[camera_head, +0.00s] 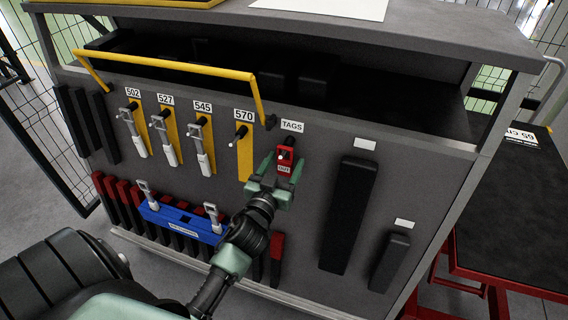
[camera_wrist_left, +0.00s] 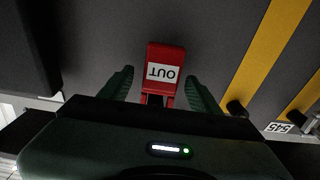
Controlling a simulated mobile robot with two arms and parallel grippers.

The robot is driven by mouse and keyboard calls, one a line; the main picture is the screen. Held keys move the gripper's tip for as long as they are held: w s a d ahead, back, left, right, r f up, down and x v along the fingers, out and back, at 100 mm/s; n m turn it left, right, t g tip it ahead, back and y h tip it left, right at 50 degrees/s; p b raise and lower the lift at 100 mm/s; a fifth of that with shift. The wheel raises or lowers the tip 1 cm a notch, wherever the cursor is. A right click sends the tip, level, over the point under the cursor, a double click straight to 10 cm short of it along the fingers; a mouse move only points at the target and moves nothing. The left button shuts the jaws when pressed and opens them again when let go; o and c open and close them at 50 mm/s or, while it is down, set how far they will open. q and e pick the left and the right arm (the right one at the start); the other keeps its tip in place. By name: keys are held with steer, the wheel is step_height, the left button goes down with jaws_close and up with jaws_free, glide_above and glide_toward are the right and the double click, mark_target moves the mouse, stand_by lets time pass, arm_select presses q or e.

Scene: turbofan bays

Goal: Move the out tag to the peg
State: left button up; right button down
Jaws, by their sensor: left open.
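The red out tag (camera_head: 285,158) hangs on the grey panel under the "TAGS" label. Its white "OUT" label shows upside down in the left wrist view (camera_wrist_left: 166,72). My left gripper (camera_head: 281,164) is open at the tag, with one green finger on each side of it. In the wrist view a gap shows between the tag and both fingers (camera_wrist_left: 160,88). A bare dark peg (camera_head: 239,134) with a pale tip sticks out on the yellow strip under "570", left of the tag. My right gripper is not in view.
Grey latch-like tools hang on yellow strips under 502 (camera_head: 132,125), 527 (camera_head: 161,128) and 545 (camera_head: 200,135). A yellow rail (camera_head: 165,65) juts out above them. A blue holder (camera_head: 180,220) sits lower left. Black bars (camera_head: 348,215) stand right of the tag.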

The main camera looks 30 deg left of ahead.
arm_select(q)
steer(key=shift+s, duration=0.1)
steer(key=shift+s+d+f, duration=0.1)
steer(key=shift+s+f, duration=0.05)
steer(key=shift+s, duration=0.1)
steer(key=b+v, duration=0.1)
steer(key=v, duration=0.6)
steer(key=s+d+f+m+g+h, duration=0.1)
steer(key=s+d+f+g, duration=0.2)
steer(key=f, duration=0.9)
steer(key=s+d+f+m+g+h, duration=0.1)
steer(key=s+d+f+g+h, duration=0.15)
steer(key=f, duration=0.95)
steer(key=s+d+f+m+g+h, duration=0.1)
steer(key=s+d+f+g, duration=0.15)
steer(key=f, duration=1.05)
steer(key=s+f+g, duration=0.2)
steer(key=s+f, duration=0.4)
steer(key=s, duration=0.4)
steer(key=s+f+m+g, duration=0.1)
steer(key=s+f+g, duration=0.2)
steer(key=s+f, duration=0.4)
steer(key=s+f+m+g, duration=0.1)
steer(key=s+f+g, duration=0.2)
steer(key=s, duration=1)
step_height(320, 180, down, 3)
steer(key=shift+s+a+f, duration=0.2)
steer(key=shift+s+a, duration=0.05)
steer(key=shift+s, duration=0.1)
